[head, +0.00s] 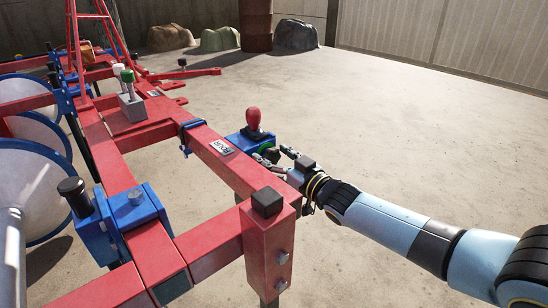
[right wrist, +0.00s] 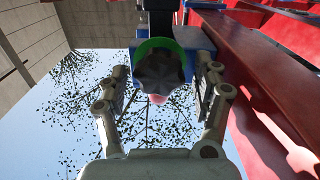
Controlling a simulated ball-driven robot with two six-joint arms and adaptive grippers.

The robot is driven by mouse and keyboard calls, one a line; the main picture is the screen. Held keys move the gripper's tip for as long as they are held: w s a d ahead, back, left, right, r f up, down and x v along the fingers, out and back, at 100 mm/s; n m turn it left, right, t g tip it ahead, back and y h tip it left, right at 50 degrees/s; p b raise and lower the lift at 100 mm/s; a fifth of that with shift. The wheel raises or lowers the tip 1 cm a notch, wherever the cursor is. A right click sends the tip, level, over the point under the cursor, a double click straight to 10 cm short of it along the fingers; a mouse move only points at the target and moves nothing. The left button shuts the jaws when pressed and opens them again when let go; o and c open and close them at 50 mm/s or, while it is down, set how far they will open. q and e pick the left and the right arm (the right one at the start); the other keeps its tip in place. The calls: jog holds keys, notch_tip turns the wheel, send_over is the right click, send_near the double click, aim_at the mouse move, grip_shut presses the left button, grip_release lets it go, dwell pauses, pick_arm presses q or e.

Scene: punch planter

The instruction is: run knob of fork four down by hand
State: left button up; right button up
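A label reading FOUR (head: 221,147) lies on the red beam (head: 235,168). Beside it a blue unit (head: 236,141) carries an upright red knob (head: 254,118) on a dark base. A dark lobed knob with a green ring (right wrist: 160,68) faces my right wrist camera; its green part (head: 266,146) shows in the head view, partly hidden by my fingers. My right gripper (head: 273,157) is open, with one finger on each side of the lobed knob; small gaps show in the right wrist view (right wrist: 162,85). My left gripper is out of view.
The red beam runs close beside my right gripper, with a red post (head: 268,240) capped in black nearer to me. Another blue unit with a black knob (head: 73,190) stands at left. The concrete floor (head: 430,150) to the right is clear.

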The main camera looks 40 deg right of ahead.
jog(key=shift+s, duration=0.1)
jog(key=s, duration=1.1)
jog(key=shift+s+d, duration=0.4)
jog(key=shift+d, duration=0.05)
jog(key=s+d, duration=0.1)
jog(key=s, duration=1.1)
